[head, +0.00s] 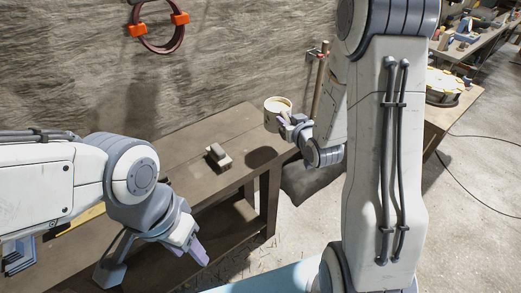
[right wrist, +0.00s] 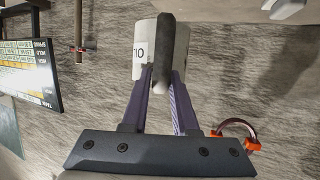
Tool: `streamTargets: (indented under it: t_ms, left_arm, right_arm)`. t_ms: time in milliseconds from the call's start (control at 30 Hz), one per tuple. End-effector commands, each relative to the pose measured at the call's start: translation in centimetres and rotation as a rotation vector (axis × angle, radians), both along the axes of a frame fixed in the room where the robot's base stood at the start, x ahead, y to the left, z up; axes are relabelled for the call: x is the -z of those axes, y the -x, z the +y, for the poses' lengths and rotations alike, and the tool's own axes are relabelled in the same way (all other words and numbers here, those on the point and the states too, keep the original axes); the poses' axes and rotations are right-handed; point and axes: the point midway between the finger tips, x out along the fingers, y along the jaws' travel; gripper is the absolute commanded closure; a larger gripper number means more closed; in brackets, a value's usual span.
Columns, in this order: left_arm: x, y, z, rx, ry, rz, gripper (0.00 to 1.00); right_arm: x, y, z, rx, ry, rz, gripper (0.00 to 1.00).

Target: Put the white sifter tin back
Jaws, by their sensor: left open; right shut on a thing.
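The white sifter tin (head: 278,103) is in the air above the right end of the brown bench (head: 178,139), with its round top facing up. My right gripper (head: 287,122) is shut on the tin. In the right wrist view the tin (right wrist: 144,60) shows dark lettering, and its dark grey handle (right wrist: 174,45) stands between the purple fingers of my right gripper (right wrist: 166,78). A dark round shadow lies on the bench below the tin. My left gripper (head: 196,250) is open and empty, low in front of the bench, pointing down.
A small brown block-like object (head: 218,156) sits on the bench. A dark ring (head: 139,38) hangs on orange wall clips. A wooden pole (head: 320,82) stands by the wall. A lit panel (right wrist: 30,75) shows at left in the right wrist view. Another cluttered bench is at far right.

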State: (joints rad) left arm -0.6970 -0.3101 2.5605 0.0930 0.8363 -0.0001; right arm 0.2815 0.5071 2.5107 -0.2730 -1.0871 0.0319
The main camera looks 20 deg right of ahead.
Motion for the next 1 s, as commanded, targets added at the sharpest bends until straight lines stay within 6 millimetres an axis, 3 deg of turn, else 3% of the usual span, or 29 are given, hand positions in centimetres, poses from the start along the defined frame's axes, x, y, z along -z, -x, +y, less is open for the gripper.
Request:
streamTargets:
  t_ms: [33, 100, 333, 800, 1000]
  left_arm:
    - [2.2, 0.0, 0.0, 0.000, 0.000, 0.000, 0.50]
    - [3.2, 0.0, 0.0, 0.000, 0.001, -0.001, 0.50]
    - [4.3, 0.0, 0.0, 0.001, 0.001, -0.001, 0.50]
    - [3.3, 0.0, 0.0, 0.000, 0.001, -0.001, 0.50]
    - [3.2, 0.0, 0.0, 0.000, 0.001, -0.001, 0.50]
  right_arm:
    - [0.8, 0.0, -1.0, 0.008, 0.003, -0.012, 1.00]
    - [0.7, 0.1, -1.8, 0.013, 0.002, -0.009, 1.00]
    - [0.5, 0.1, -2.8, 0.019, -0.001, -0.003, 1.00]
    - [6.1, -7.8, 2.4, 0.018, -0.002, 0.000, 1.00]
    - [7.1, -9.2, 3.2, 0.021, -0.003, -0.001, 1.00]
